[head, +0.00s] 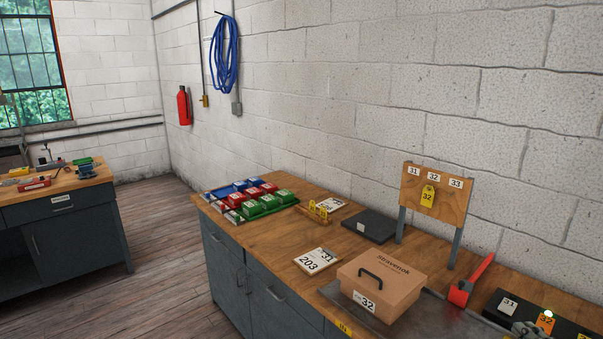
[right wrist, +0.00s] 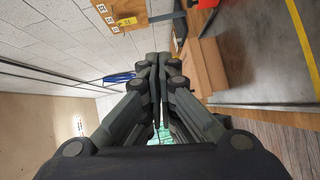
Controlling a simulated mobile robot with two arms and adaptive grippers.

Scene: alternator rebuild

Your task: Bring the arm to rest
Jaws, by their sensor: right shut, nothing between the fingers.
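My right gripper (right wrist: 158,62) shows in the right wrist view. Its two dark grey fingers are together and hold nothing. It is in the air, with floor and bench edge behind it on the right of that view and the white wall on the left. I cannot make it out clearly in the head view. My left gripper is in neither view.
The wooden bench (head: 275,235) carries a carton (head: 385,283) with a handle, colored bins (head: 264,206), a black case (head: 369,226) and a red-handled tool (head: 470,282). A tag board (head: 434,189) stands behind. A grey part (head: 530,329) is at lower right.

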